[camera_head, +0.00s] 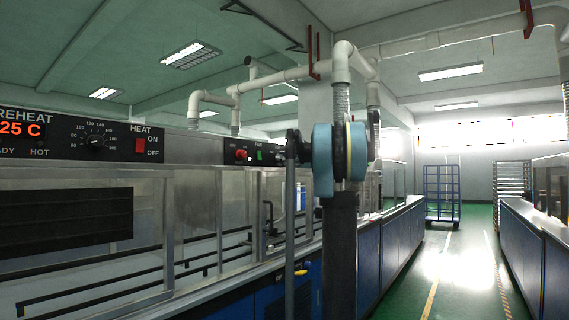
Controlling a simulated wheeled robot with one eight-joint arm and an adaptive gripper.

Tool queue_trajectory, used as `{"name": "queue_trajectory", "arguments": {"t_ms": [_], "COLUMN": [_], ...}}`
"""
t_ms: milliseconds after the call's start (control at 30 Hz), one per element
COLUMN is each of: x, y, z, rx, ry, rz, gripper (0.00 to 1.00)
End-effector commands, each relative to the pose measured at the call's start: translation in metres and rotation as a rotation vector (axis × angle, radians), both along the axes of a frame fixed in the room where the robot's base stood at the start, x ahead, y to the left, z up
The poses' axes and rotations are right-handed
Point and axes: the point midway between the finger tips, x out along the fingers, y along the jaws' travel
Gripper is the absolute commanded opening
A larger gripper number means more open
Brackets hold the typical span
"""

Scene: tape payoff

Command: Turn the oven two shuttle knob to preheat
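No label reading "shuttle" is readable in the head view. At the left, a black oven panel (62,143) is marked PREHEAT and HEAT, with its left edge cut off. It carries a round black dial knob (95,142) with a numbered scale around it. A red display (20,129) there reads 25 C. A red rocker switch (139,146) is marked ON and OFF. I cannot tell which oven this panel belongs to. My gripper is not in view.
A dark upright post (341,250) with blue discs (323,160) stands at centre, hiding part of the line behind. A second panel (228,152) shows a red button and green switch. A blue cart (441,190) stands far down the aisle. The green floor (465,280) is clear.

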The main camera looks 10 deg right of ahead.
Motion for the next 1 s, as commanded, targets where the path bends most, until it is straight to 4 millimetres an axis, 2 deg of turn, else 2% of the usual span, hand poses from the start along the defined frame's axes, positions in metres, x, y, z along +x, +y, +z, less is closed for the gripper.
{"name": "queue_trajectory", "arguments": {"t_ms": [467, 1000], "x": [-0.0002, -0.0006], "y": [-0.0001, 0.0001], "z": [0.0000, 0.0011], "rx": [-0.048, -0.366], "ry": [-0.047, -0.365], "rz": [0.001, 0.002], "gripper": [0.01, 0.01]}}
